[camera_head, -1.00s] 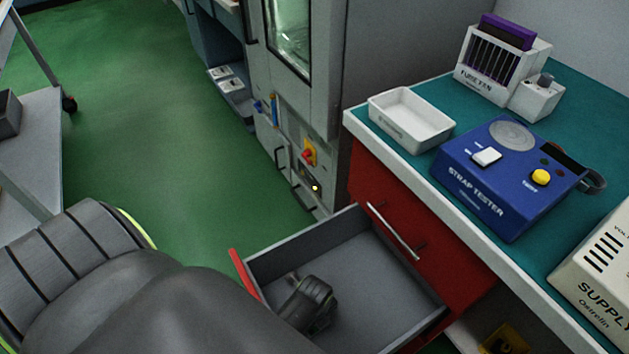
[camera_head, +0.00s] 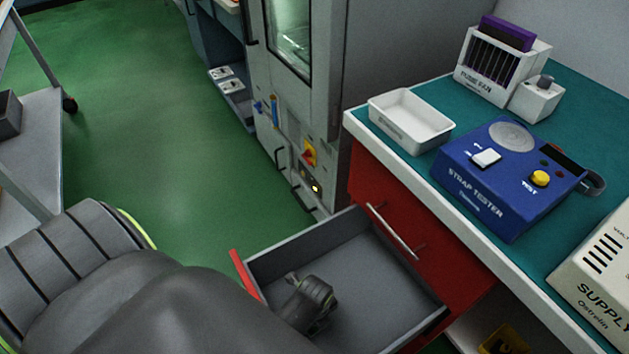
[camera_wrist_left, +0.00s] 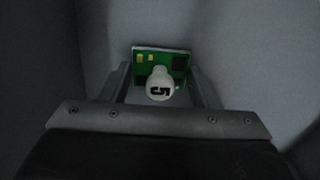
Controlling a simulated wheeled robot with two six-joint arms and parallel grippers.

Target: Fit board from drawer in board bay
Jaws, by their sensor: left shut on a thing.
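The open drawer (camera_head: 375,272) has grey inner walls and a red front, and hangs out of the red cabinet under the bench. My left arm reaches into it, and the wrist hides the gripper's fingers in the head view. In the left wrist view, my left gripper (camera_wrist_left: 161,90) is shut on a small green circuit board (camera_wrist_left: 175,62) with yellow and dark parts. No board bay can be made out for certain. My right gripper is not in view.
On the teal bench stand a white tray (camera_head: 411,120), a blue strap tester (camera_head: 505,185), a white slotted rack (camera_head: 492,75) holding a purple item, and a supply box (camera_head: 600,270). A tall grey cabinet (camera_head: 335,95) stands behind the drawer.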

